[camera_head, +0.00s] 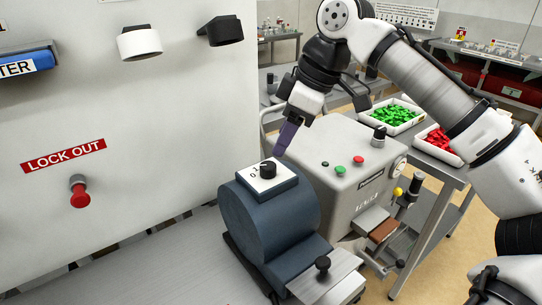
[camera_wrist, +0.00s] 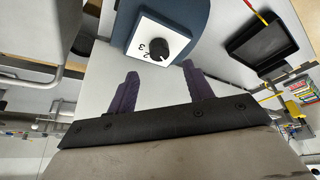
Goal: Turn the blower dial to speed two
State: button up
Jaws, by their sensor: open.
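The blower dial is a black round knob (camera_head: 268,170) on a white plate (camera_head: 255,184) on top of a dark blue-grey blower housing (camera_head: 262,222). In the wrist view the knob (camera_wrist: 160,49) sits on its white plate with the digits 2 and 3 beside it; the pointer's exact setting is too small to tell. My gripper (camera_head: 281,150) points down just behind and to the right of the knob in the head view. In the wrist view its two purple fingers (camera_wrist: 160,75) are apart and empty, short of the knob and not touching it.
A grey machine (camera_head: 345,165) with red, green and black controls stands close right of the blower. A wall panel (camera_head: 120,110) on the left carries a red lock-out knob (camera_head: 79,192). Trays of green (camera_head: 391,117) and red pieces (camera_head: 441,143) sit behind.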

aim_at(269, 165)
jog(key=p+x, duration=0.1)
jog(key=x, duration=0.6)
jog(key=c, duration=1)
jog(key=shift+o, duration=0.2)
